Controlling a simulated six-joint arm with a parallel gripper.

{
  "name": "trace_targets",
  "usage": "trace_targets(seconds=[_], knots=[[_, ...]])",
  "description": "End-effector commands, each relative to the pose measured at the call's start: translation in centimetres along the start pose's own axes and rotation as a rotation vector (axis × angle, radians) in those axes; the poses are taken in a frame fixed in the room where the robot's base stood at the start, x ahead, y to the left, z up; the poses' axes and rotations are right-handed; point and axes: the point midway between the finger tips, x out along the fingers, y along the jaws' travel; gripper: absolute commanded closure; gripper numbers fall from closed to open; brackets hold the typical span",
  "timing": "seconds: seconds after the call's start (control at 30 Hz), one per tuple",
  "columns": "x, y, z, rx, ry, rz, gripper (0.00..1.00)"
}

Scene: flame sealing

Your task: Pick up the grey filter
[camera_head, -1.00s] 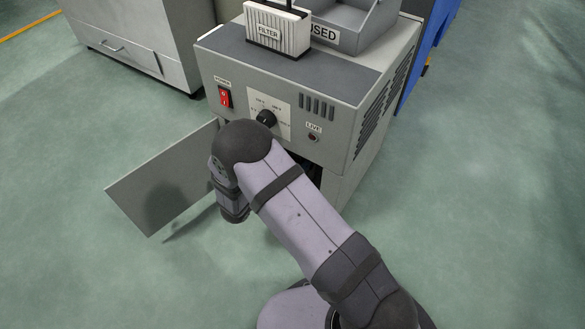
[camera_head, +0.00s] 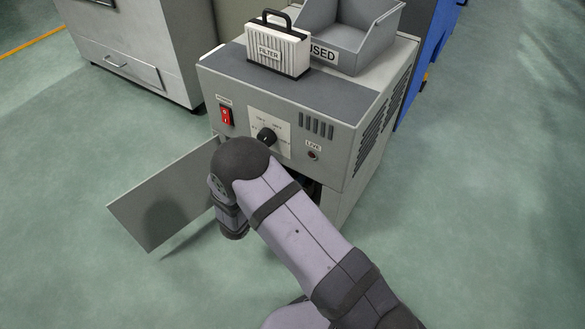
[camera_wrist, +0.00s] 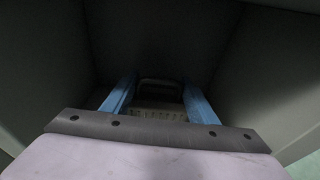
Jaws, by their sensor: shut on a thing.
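My gripper (camera_wrist: 158,84) shows in the wrist view as two blue fingers inside the dark cabinet. A dim grey filter (camera_wrist: 158,114) with a handle (camera_wrist: 160,84) lies between the fingers, and they are shut on it. Its lower part is hidden by my gripper's body, and the shadow hides detail. In the head view my arm reaches down to the open front of the grey machine (camera_head: 290,130). The gripper and the grey filter are hidden there.
A white filter (camera_head: 277,48) with a black handle stands on the machine's top, beside a grey bin (camera_head: 345,38) marked "USED". The machine's door (camera_head: 165,195) hangs open to the left. Cabinet walls (camera_wrist: 258,75) stand close around my gripper. A red switch (camera_head: 226,116) is on the front panel.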

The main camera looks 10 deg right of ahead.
Motion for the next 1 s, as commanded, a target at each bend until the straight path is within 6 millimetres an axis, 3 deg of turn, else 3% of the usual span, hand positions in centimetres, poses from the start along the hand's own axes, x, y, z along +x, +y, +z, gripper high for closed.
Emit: trace_targets(seconds=[0.5, 1.0], knots=[[-1.7, 0.1, 7.3, 0.002, -0.001, 0.001, 0.85], [-14.1, 0.2, 4.3, -0.002, -0.002, 0.008, 0.85]])
